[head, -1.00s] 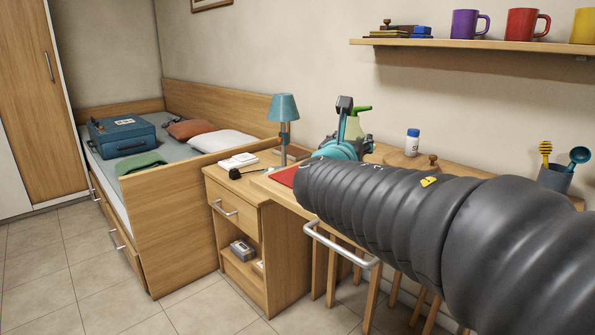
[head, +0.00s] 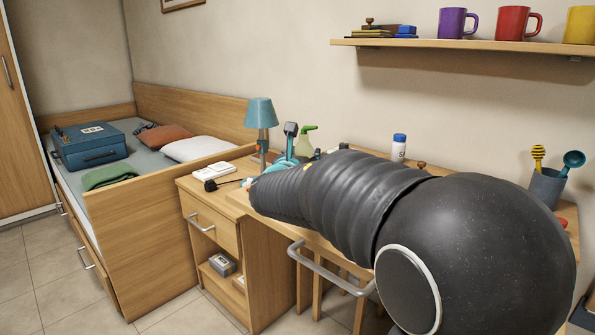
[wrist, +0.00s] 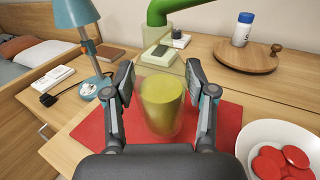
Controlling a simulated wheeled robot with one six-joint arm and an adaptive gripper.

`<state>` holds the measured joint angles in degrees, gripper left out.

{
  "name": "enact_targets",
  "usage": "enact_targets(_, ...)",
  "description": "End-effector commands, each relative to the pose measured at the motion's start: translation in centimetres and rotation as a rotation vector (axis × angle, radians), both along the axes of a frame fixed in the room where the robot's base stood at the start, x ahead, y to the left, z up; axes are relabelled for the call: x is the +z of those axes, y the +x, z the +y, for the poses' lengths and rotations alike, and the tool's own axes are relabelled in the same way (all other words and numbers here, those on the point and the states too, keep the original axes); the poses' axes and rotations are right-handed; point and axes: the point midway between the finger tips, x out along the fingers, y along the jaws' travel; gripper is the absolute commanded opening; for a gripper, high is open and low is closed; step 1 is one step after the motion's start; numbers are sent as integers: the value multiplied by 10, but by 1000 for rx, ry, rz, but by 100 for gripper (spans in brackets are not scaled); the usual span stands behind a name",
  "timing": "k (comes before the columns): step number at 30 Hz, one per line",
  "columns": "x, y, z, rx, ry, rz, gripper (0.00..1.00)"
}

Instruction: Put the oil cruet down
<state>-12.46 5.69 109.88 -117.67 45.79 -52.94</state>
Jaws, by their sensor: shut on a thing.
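The oil cruet (wrist: 162,108) is see-through with yellow oil in it; a green bent top (wrist: 168,12) shows above it. My gripper (wrist: 160,98) is shut on the cruet's body, one finger on each side. The cruet looks upright over the red mat (wrist: 224,120); I cannot tell whether its base touches the mat. In the head view the cruet's green top (head: 307,130) shows beyond my arm, which hides the lower part and most of the mat.
A white bowl of red discs (wrist: 285,152) stands right of the mat. A white bottle with a blue cap (wrist: 242,30) stands on a round wooden board (wrist: 262,62).

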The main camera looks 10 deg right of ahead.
Motion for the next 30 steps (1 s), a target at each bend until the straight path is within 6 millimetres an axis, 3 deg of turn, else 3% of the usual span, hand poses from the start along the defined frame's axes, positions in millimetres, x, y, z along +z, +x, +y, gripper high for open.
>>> enact_targets(5, -7, 9, 1, -1, 0, 0, 13)
enact_targets(15, -44, 8, 2, 0, -1, 0, 13)
enact_targets(28, -49, 8, 1, -1, 0, -1, 13)
enact_targets(29, -48, 8, 1, -1, 0, 0, 63)
enact_targets(30, -48, 8, 1, -1, 0, 0, 73)
